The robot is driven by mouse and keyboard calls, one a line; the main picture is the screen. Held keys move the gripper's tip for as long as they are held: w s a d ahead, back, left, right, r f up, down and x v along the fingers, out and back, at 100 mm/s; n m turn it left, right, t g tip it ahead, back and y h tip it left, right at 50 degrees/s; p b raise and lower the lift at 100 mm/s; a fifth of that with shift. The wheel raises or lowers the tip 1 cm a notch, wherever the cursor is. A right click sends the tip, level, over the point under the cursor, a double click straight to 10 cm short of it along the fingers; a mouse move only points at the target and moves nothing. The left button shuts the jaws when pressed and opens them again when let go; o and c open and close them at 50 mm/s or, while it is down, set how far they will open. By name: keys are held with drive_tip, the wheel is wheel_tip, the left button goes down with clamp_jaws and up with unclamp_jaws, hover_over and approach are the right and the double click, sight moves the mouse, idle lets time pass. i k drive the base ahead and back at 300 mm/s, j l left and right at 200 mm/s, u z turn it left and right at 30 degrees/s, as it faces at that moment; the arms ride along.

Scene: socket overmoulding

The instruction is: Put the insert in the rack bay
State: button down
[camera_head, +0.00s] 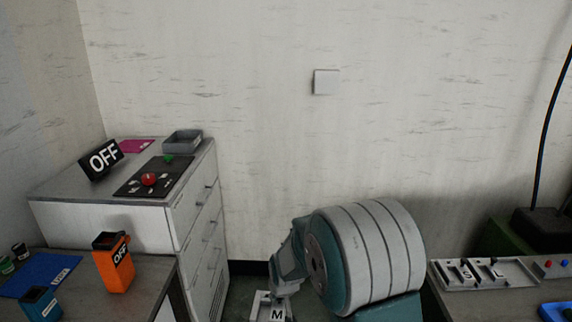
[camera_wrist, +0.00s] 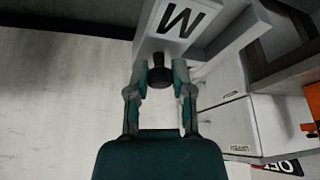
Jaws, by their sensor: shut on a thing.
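My gripper (camera_wrist: 160,78) is shut on a dark round knob (camera_wrist: 160,73) in the wrist view. The knob stands on a light grey piece marked M (camera_wrist: 196,42), which I take to be the insert. In the head view the M piece (camera_head: 262,301) hangs below my gripper (camera_head: 282,287), over the gap between the two benches; its lower part is cut off by the frame edge. The light grey rack (camera_head: 515,285) lies on the right bench with several dark-marked, lettered places. My arm hides part of the scene between.
The left bench has an orange OFF box (camera_head: 115,265), a blue mat (camera_head: 38,274) and a small blue box (camera_head: 40,304). A white drawer cabinet (camera_head: 100,224) stands behind. A blue tray (camera_head: 556,312) and a dark box with a cable (camera_head: 545,232) are on the right.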

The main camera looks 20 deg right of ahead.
sight(512, 273)
drive_tip(key=i+z, duration=0.3)
drive_tip(key=i, duration=0.9)
drive_tip(key=i+z, duration=0.2)
drive_tip(key=i, duration=0.35)
drive_tip(key=i+j+z, duration=0.25)
drive_tip(key=i, duration=0.35)
drive_tip(key=i+z, duration=0.15)
drive_tip(key=z, duration=2.4)
